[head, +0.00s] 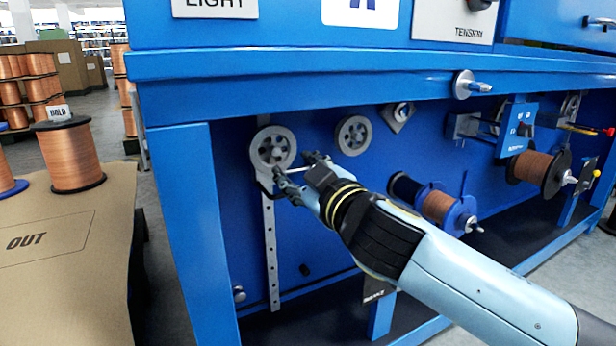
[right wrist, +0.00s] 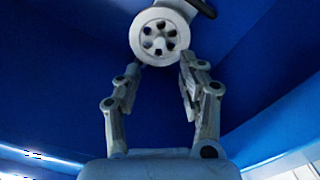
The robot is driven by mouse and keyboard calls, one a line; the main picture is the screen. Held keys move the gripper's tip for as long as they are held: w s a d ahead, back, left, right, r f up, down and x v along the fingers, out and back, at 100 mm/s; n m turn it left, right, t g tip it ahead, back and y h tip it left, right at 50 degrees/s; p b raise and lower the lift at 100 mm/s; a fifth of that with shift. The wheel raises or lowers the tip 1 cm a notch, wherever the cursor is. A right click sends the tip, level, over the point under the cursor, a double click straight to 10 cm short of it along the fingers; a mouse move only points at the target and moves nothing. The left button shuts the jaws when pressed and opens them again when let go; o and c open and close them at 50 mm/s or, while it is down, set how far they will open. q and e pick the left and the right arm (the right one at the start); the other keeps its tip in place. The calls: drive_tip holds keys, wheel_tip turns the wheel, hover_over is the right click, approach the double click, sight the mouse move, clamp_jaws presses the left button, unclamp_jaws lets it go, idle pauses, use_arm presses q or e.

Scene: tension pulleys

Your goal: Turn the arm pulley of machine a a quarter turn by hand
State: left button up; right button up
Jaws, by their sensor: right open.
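The arm pulley (head: 272,148) is a light grey wheel with several holes around its hub, at the top of a perforated metal strip on the blue machine. It also shows at the top of the right wrist view (right wrist: 159,35). My right gripper (head: 292,164) is open and empty, with its fingertips at the pulley's lower right in the head view. In the right wrist view its two fingertips (right wrist: 160,64) lie either side of the pulley's near edge. I cannot tell whether they touch it. My left gripper is not in view.
A second grey pulley (head: 353,136) sits right of the arm pulley, close above my right gripper. A cardboard-topped stand (head: 60,225) with a copper spool (head: 72,158) is at the left.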

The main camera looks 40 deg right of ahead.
drive_tip(key=shift+v, duration=1.85)
